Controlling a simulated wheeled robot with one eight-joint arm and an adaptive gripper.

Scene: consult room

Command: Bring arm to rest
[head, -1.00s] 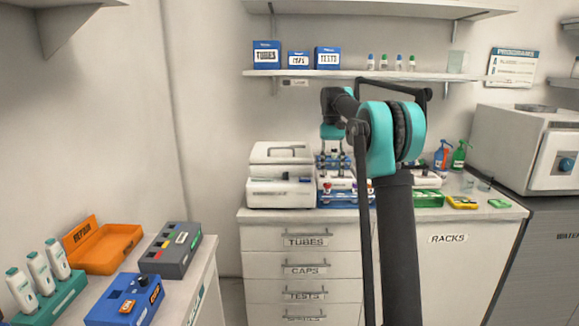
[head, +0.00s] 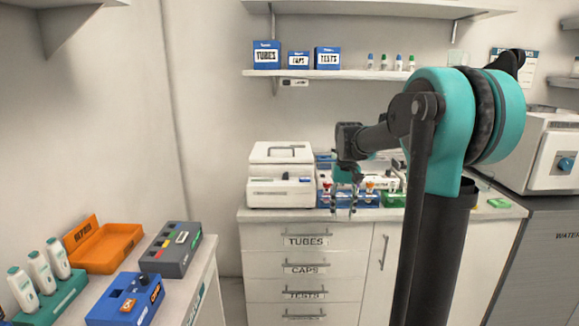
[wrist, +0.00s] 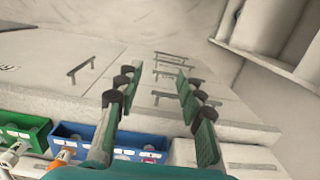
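My gripper (head: 343,208) hangs in front of the back counter's front edge in the head view, fingers pointing down. In the wrist view my gripper (wrist: 157,100) has its two green-padded fingers spread wide apart, with nothing between them. The arm is bent, with its large teal joint at the right in the head view. It hides part of the counter, the shelf and the cabinet front.
A blue rack with tubes (head: 367,200) stands on the counter (head: 270,216) just behind my gripper, with a white machine (head: 281,190) to its left. A left side table holds an orange tray (head: 103,248) and boxes. The floor gap between is clear.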

